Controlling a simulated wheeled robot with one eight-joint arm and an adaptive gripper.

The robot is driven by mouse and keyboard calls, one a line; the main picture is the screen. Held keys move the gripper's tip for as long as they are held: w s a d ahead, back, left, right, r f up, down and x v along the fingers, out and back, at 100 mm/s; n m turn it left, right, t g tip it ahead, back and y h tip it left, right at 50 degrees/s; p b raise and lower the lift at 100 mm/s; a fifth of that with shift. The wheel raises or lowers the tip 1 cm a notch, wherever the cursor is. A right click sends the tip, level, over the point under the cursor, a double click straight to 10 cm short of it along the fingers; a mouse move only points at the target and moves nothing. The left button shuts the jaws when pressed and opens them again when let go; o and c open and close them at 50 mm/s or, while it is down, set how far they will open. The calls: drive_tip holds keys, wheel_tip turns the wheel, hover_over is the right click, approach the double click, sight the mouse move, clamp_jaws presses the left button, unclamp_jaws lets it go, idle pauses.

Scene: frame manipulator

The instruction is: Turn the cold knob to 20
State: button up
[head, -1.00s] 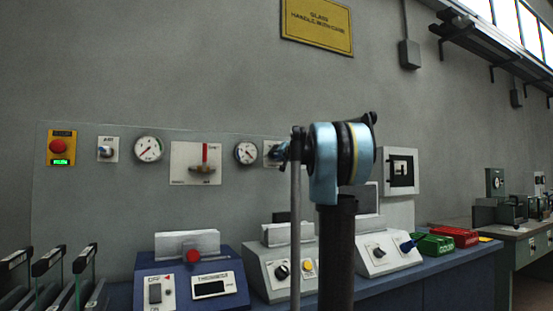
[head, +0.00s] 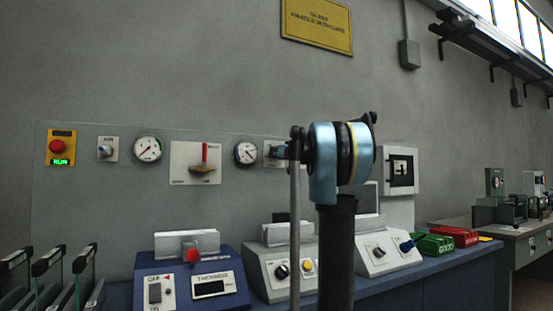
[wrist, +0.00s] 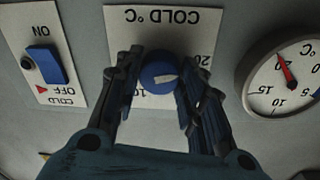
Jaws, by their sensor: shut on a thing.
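The cold knob (wrist: 165,78) is a round blue knob with a short white mark, seen in the wrist view on a white plate (wrist: 120,18) lettered COLD °C. The lettering is upside down in this view.
A round °C gauge (wrist: 285,78) is right of the plate in the wrist view, its red needle near 20. A blue ON/OFF switch (wrist: 45,67) is at left. In the head view, a red-handled lever (head: 204,155) and gauges share the panel (head: 75,200).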

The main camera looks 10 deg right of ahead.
drive_tip(key=o, duration=1)
drive_tip(key=shift+w, duration=0.1)
drive_tip(key=shift+o, duration=0.2)
drive_tip(key=v, duration=1.2)
